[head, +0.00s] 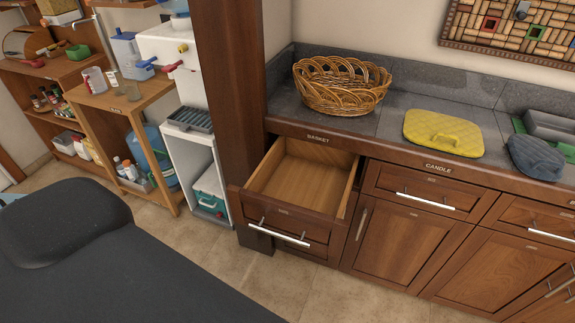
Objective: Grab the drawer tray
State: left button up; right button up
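An open wooden drawer (301,179) is pulled out from under the stone counter at the middle. Its inside looks empty, and its front has a metal bar handle (279,234). A grey tray-like object (551,126) lies on the counter at the right edge, partly cut off and partly behind a dark blue cloth-like item. A slotted dark grey tray (190,119) shows on the white dispenser at the left. I cannot tell which of these is the drawer tray. Neither of my grippers is in view.
A wicker basket (341,86) and a yellow quilted item (443,132) stand on the counter. Closed cabinets (402,217) are below. A large dark grey surface (110,265) fills the lower left. Tiled floor (330,298) is clear before the cabinets. Shelves stand at the left.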

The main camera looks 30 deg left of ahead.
aim_at(556, 129)
jog(key=u, duration=1)
jog(key=z, duration=1.65)
jog(key=i+l, duration=0.15)
jog(key=i, duration=0.9)
jog(key=z, duration=1.25)
